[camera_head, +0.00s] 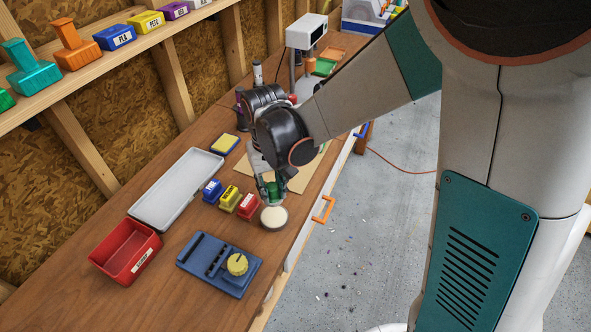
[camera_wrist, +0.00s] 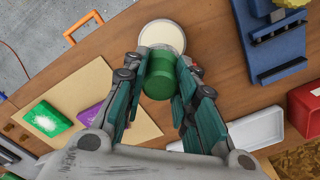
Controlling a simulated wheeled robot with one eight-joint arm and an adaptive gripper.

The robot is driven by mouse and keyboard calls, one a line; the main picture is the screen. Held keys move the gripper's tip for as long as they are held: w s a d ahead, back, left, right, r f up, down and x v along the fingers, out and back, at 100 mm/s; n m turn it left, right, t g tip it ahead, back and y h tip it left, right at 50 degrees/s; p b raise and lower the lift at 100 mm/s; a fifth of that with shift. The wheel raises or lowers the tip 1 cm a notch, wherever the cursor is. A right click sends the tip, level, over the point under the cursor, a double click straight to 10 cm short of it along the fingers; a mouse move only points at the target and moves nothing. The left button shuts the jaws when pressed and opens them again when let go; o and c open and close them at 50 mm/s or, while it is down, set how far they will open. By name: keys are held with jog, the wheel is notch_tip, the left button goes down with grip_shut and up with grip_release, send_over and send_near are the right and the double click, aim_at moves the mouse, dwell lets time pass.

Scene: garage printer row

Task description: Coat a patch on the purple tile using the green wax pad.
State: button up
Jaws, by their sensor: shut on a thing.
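My gripper (camera_wrist: 158,80) is shut on the green wax pad (camera_wrist: 158,78), a round green piece between its fingers. The purple tile (camera_wrist: 90,114) lies on a tan board (camera_wrist: 122,127), partly hidden by my gripper. A green tile (camera_wrist: 46,118) with a pale patch lies beside it.
Blue (camera_head: 212,190), yellow (camera_head: 229,197) and red (camera_head: 248,206) labelled blocks stand left of the tin. A white tray (camera_head: 158,214), a red bin (camera_head: 128,250) and a blue holder with a yellow knob (camera_head: 212,262) are on the bench. An orange handle (camera_head: 323,209) juts from the front edge.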

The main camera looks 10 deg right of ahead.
jog(key=shift+s+a+f, duration=0.1)
jog(key=shift+s+f, duration=0.2)
jog(key=shift+f+b, duration=2.05)
jog(key=shift+f, duration=0.85)
jog(key=shift+f+b, duration=0.55)
jog(key=shift+r, duration=0.15)
jog(key=shift+r+p, duration=2.45)
jog(key=shift+r, duration=1)
jog(key=shift+f, duration=0.1)
